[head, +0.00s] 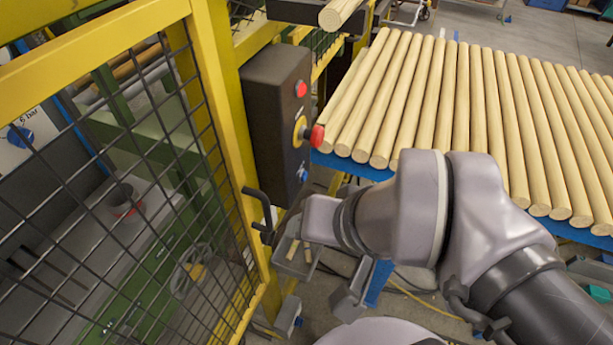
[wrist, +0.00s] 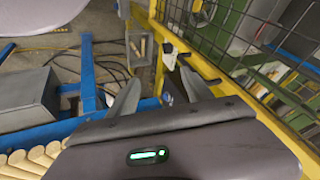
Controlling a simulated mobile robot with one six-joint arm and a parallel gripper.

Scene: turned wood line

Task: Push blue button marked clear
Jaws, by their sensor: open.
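A dark control box (head: 275,105) is fixed to the yellow fence post in the head view. The blue button (head: 303,172) is low on its right-hand face, and any marking on it is too small to read. Above it are a large red mushroom button (head: 315,135) on a yellow ring and a smaller red button (head: 300,89).
A yellow mesh fence (head: 110,190) stands at the left, with a dark handle (head: 261,212) close to my wrist. A blue-edged table of turned wood rods (head: 460,110) lies right of the box. An open box with wood pieces (wrist: 140,45) is on the floor.

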